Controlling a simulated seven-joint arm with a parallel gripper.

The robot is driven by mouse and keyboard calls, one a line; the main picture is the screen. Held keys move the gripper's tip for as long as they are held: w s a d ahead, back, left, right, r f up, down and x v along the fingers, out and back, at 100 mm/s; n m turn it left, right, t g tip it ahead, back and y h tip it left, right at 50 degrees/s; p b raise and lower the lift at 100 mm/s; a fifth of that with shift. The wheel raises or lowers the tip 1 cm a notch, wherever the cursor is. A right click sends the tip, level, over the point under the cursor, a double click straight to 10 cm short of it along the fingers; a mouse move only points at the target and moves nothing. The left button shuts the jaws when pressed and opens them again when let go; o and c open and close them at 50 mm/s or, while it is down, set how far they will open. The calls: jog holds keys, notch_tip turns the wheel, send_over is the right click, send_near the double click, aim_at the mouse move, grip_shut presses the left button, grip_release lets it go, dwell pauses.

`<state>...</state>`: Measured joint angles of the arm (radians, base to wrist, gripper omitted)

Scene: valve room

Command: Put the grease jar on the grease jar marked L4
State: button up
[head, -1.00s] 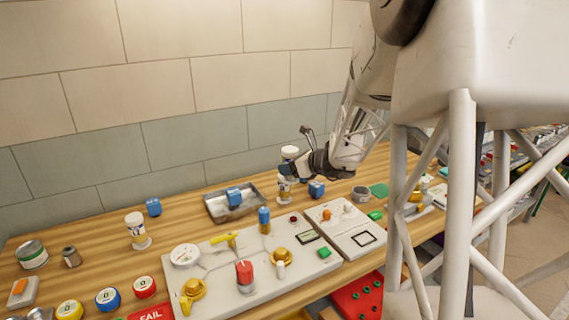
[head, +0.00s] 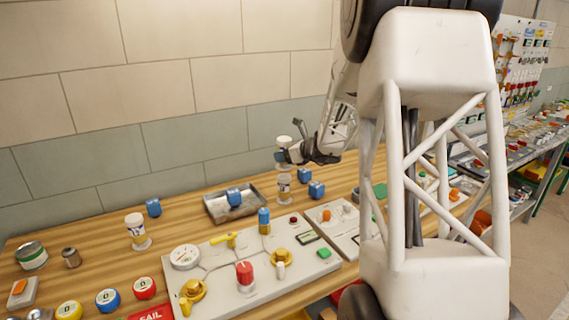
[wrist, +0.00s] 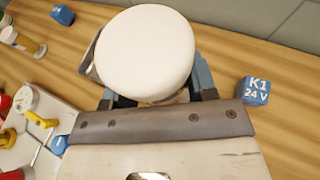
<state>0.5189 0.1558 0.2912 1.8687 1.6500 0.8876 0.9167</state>
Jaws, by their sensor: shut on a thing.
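My gripper (head: 287,156) is shut on a grease jar with a white lid (head: 284,141) and holds it upright in the air. In the wrist view the round white lid (wrist: 145,52) fills the space between the fingers and hides most of the jar. In the head view a second white-lidded jar (head: 284,188) stands on the bench just below the held jar, with a gap between them. A third white-lidded jar (head: 137,228) stands farther left on the bench. The jar labels are too small to read, so I cannot tell which one is L4.
Blue cubes (head: 304,176) (head: 316,190) stand right of the lower jar; one reads K1 24 V in the wrist view (wrist: 255,90). A metal tray (head: 217,211) with a blue cube lies to the left. A valve panel (head: 220,262) fills the front.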

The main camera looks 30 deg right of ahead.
dwell(0.4)
jog(key=shift+f, duration=1.75)
jog(key=shift+f, duration=0.1)
jog(key=o, duration=1)
jog(key=shift+d+r, duration=0.1)
jog(key=shift+r, duration=0.1)
jog(key=shift+s+d+r, duration=0.25)
jog(key=shift+s+d, duration=0.05)
jog(key=shift+s, duration=0.25)
jog(key=v, duration=1)
jog(key=shift+s, duration=0.25)
